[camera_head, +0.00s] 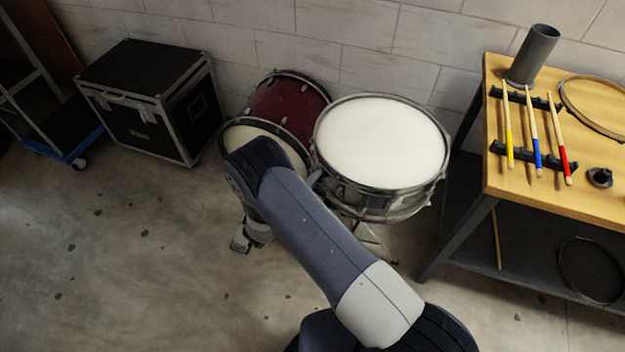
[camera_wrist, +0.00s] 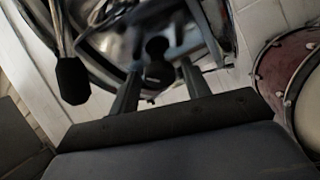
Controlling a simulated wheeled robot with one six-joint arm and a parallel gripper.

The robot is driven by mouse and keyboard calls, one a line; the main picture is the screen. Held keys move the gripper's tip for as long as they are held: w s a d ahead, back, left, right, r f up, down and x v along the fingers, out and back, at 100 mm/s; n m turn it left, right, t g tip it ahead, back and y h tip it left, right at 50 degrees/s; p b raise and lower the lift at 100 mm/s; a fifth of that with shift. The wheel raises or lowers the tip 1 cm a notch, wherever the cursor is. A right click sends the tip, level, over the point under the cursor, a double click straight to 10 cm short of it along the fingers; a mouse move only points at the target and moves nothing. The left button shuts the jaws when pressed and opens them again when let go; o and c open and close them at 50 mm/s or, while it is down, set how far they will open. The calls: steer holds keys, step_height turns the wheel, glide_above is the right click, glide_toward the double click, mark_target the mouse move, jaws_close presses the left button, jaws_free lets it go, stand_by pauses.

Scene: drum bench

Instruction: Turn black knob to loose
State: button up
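In the wrist view, a small dark knob (camera_wrist: 157,60) with a rounded head shows between the two fingers of my gripper (camera_wrist: 160,68). The fingers stand apart with a gap on each side of the knob; I see no contact. The knob is close to the metal-hooped drum (camera_wrist: 95,62), whose shell and hardware fill the upper left. In the head view, the snare drum (camera_head: 385,140) with a white head stands on a stand (camera_head: 372,232). My arm covers its lower left side, and the knob and fingertips cannot be made out there.
A dark red drum (camera_head: 288,108) stands beside the snare drum, by the wall. A wooden bench (camera_head: 510,205) with drumsticks (camera_head: 534,130) and a grey tube (camera_head: 532,55) is at right. A black case (camera_head: 155,105) stands at left.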

steer(key=c, duration=0.7)
steer(key=shift+c, duration=0.2)
steer(key=shift+n, duration=0.3)
steer(key=shift+w+a+r+n+g+h+b, duration=0.2)
steer(key=shift+n+g+b, duration=0.45)
steer(key=shift+n+g, duration=2.3)
steer(key=shift+w+d+f+n+g+h+b, duration=0.2)
steer(key=shift+n+g+b, duration=0.65)
steer(key=shift+n, duration=3.85)
steer(key=shift+a+r+n+g+h+b, duration=0.4)
steer(key=shift+n+g, duration=1.8)
steer(key=shift+n, duration=1.65)
steer(key=shift+d+f, duration=0.15)
